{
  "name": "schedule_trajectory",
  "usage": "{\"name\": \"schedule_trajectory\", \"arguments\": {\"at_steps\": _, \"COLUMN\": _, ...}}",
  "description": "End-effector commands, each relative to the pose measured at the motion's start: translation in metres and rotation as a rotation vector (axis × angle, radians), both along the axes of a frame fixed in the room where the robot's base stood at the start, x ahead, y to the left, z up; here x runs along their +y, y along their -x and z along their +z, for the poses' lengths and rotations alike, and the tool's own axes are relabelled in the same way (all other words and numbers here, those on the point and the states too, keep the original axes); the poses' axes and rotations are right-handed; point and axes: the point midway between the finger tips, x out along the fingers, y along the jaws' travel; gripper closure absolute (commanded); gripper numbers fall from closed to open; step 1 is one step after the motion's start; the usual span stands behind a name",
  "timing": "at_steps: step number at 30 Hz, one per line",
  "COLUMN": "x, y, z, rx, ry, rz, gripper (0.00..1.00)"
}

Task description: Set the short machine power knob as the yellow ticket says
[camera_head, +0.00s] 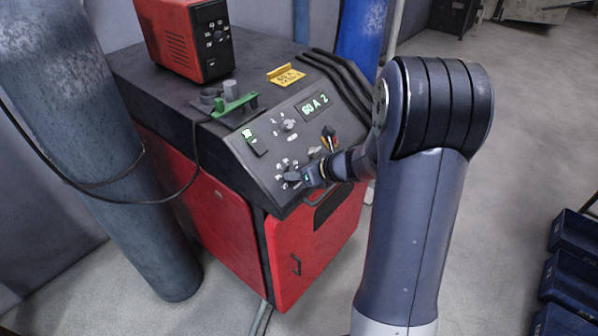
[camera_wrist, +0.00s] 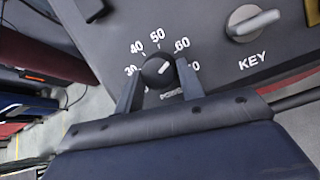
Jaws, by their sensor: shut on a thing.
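The short red machine (camera_head: 222,222) has a sloped dark panel. Its black power knob (camera_wrist: 158,71) sits between my gripper's two fingers (camera_wrist: 160,80), which are shut on its sides. The knob's white mark points up and right, roughly toward the 60 on the printed scale. The "POWER" label below the knob is partly hidden by my gripper. In the head view my gripper (camera_head: 294,178) reaches the lower left of the panel and largely covers the knob.
A grey key knob (camera_wrist: 252,22) is right of the power knob. A small red unit (camera_head: 172,40) stands on top. A blue-grey cylinder (camera_head: 110,160) is left, blue bins (camera_head: 572,270) right.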

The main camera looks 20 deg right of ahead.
Motion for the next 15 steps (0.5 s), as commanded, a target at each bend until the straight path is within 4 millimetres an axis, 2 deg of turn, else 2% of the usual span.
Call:
{"name": "schedule_trajectory", "arguments": {"at_steps": 2, "x": 0.0004, "y": 0.0007, "z": -0.0009, "rx": 0.002, "ry": 0.0, "rz": 0.002, "gripper": 0.86}}
{"name": "schedule_trajectory", "arguments": {"at_steps": 3, "x": 0.0004, "y": 0.0007, "z": -0.0009, "rx": 0.002, "ry": 0.0, "rz": 0.002, "gripper": 0.61}}
{"name": "schedule_trajectory", "arguments": {"at_steps": 10, "x": 0.0003, "y": 0.0003, "z": -0.0005, "rx": 0.001, "ry": 0.0, "rz": 0.001, "gripper": 0.42}}
{"name": "schedule_trajectory", "arguments": {"at_steps": 15, "x": 0.0001, "y": 0.0001, "z": -0.0002, "rx": 0.0, "ry": 0.0, "rz": 0.001, "gripper": 0.42}}
